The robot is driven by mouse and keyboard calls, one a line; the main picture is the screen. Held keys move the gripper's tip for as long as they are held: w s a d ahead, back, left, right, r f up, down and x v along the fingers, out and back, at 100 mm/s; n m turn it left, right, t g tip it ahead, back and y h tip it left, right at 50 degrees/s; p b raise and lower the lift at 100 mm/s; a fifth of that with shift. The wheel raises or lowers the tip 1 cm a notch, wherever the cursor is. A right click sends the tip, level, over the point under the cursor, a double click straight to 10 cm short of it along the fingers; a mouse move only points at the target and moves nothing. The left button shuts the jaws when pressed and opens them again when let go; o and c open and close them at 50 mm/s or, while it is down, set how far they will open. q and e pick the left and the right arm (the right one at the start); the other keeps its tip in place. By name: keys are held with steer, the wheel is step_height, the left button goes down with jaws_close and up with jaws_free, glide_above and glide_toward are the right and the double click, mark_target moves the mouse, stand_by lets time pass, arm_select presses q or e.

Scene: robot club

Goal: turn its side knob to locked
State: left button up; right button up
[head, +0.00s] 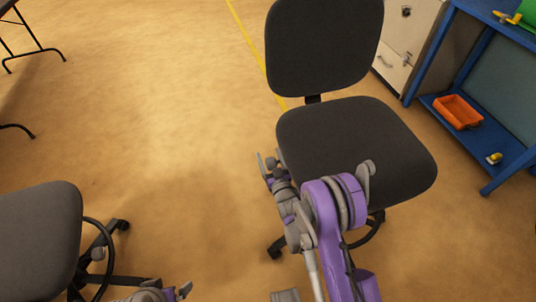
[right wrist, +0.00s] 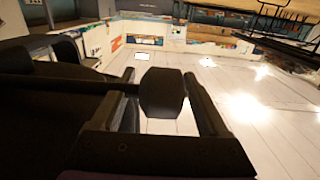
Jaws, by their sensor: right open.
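A dark office chair (head: 350,150) stands at the centre right in the head view, its seat beside my right gripper (head: 268,163). In the right wrist view a black knob (right wrist: 162,92) on a thin rod comes from the left, from under the dark seat. The knob shows between the two fingers of my right gripper (right wrist: 165,104), which is open with gaps on both sides. The knob is hidden in the head view. Part of what looks like my left gripper (head: 170,292) shows at the bottom edge; its jaws are not clear.
A second dark chair (head: 38,235) stands at the lower left. A blue shelf (head: 440,101) with an orange bin (head: 458,112) and a light cabinet (head: 408,38) stand at the upper right. The floor left of centre is clear.

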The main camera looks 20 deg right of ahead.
steer(key=shift+c, duration=0.3)
jaws_close()
